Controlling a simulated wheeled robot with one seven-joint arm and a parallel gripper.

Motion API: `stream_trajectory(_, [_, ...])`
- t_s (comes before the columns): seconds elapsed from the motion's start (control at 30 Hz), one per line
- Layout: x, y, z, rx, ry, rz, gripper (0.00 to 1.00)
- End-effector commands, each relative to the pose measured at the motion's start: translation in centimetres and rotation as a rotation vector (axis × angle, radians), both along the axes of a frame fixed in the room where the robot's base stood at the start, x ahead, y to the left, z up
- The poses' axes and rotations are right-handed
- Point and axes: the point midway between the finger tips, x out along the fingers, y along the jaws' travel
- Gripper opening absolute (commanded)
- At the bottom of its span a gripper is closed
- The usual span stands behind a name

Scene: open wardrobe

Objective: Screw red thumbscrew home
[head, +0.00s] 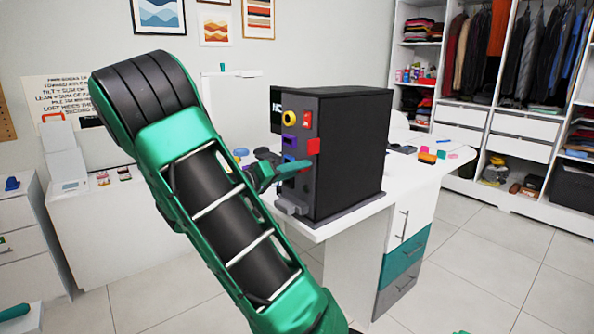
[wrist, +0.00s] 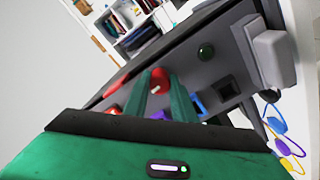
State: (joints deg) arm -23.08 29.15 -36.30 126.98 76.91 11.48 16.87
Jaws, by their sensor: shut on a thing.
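The red thumbscrew (wrist: 159,80) shows in the wrist view as a round red head between my gripper's two green fingertips. My gripper (wrist: 161,92) is shut on it, with the fingers reaching to the panel of the black machine (wrist: 180,60).
The machine stands on a white desk (head: 400,185).

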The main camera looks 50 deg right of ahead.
Motion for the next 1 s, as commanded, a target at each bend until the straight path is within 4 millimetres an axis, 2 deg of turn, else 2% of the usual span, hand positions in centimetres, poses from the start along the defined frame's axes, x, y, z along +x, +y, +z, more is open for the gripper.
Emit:
stream_trajectory(0.2, [-0.02,-0.05,0.01,-0.043,-0.181,0.000,0.00])
stream_trajectory(0.47, [-0.02,-0.04,0.02,-0.048,-0.202,0.000,0.00])
stream_trajectory(0.5, [-0.01,-0.04,0.03,-0.048,-0.202,0.000,0.33])
stream_trajectory(0.57, [-0.01,-0.04,0.03,-0.048,-0.201,0.000,0.45])
stream_trajectory(1.0, [0.00,-0.02,0.02,-0.048,-0.199,0.001,0.42])
